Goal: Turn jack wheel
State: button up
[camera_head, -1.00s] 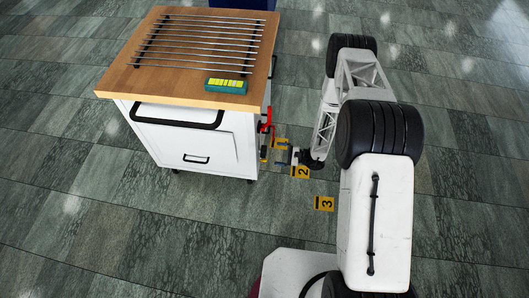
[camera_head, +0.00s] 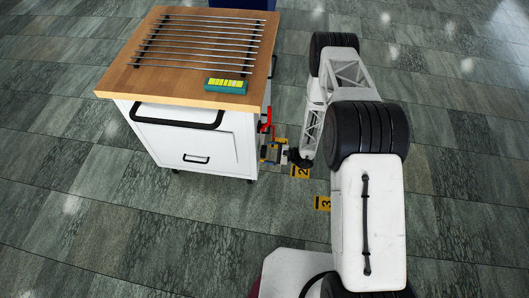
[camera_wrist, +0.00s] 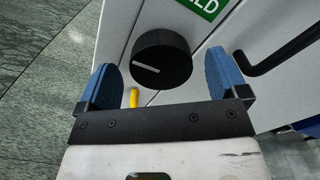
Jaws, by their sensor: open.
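A black round wheel (camera_wrist: 161,59) with a white line on its face sits on the white cabinet side, in the upper middle of the wrist view. My gripper (camera_wrist: 159,72) is open, with one blue finger to the left of the wheel and one to the right. Gaps show between the fingers and the wheel, and I cannot tell whether its rim is between the fingertips in depth. In the head view my gripper (camera_head: 272,153) is small, close to the right side of the white cabinet (camera_head: 222,145). The wheel cannot be made out there.
A yellow rod (camera_wrist: 134,97) shows below the wheel. A black bar handle (camera_wrist: 283,54) and green label (camera_wrist: 207,6) are at the right and top. A red part (camera_head: 265,121) juts from the cabinet side. Rods (camera_head: 200,42) and a green-yellow box (camera_head: 226,86) lie on top.

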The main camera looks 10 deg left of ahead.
jog(key=shift+a, duration=1.3)
jog(key=c, duration=0.9)
